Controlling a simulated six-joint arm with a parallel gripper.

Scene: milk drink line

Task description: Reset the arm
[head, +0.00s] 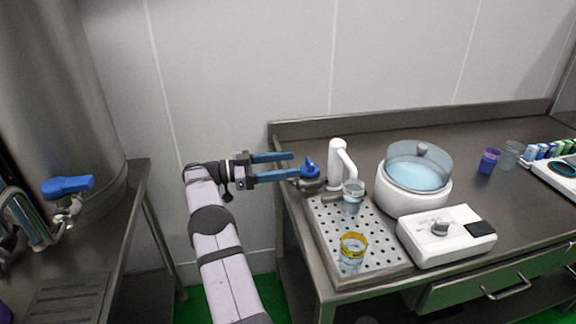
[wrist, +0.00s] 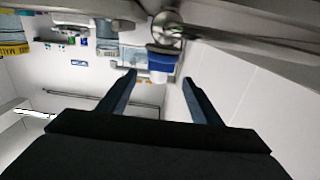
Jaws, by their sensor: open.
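My gripper (head: 295,165) is open, with its two blue fingers pointing right at the left end of the right-hand counter. Nothing is held between the fingers. A blue tap knob (head: 309,169) sits just past the fingertips. In the wrist view, my gripper (wrist: 160,77) shows both fingers spread, with the blue knob (wrist: 160,57) ahead of the gap. The head view does not clearly show whether a finger touches the knob.
A white spout (head: 338,165) stands over a perforated drip tray (head: 378,226), with a clear cup (head: 353,199) and a yellow-rimmed cup (head: 352,255) on it. A white lidded bowl (head: 413,199) and control box (head: 446,245) stand right. A steel tank (head: 60,90) stands left.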

